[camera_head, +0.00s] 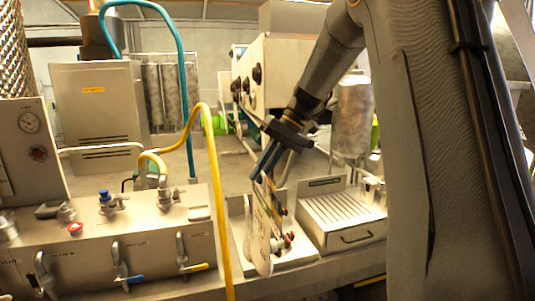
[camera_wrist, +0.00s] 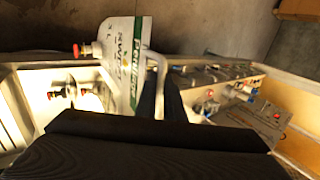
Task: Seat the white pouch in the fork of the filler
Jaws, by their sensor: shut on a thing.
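The white pouch (camera_head: 262,235) hangs edge-on below my gripper (camera_head: 264,172) in the head view, above the pale tray. In the wrist view the pouch (camera_wrist: 120,45) shows white with green print and a red cap at its left. My gripper (camera_wrist: 160,85) is shut on the pouch; the fingers cover part of it.
Red-capped items (camera_wrist: 68,92) stand in the pale tray (camera_head: 238,207) under the pouch. A yellow hose (camera_head: 220,200) rises close to the tray's left. A steel panel with valves (camera_head: 125,240) fills the left front.

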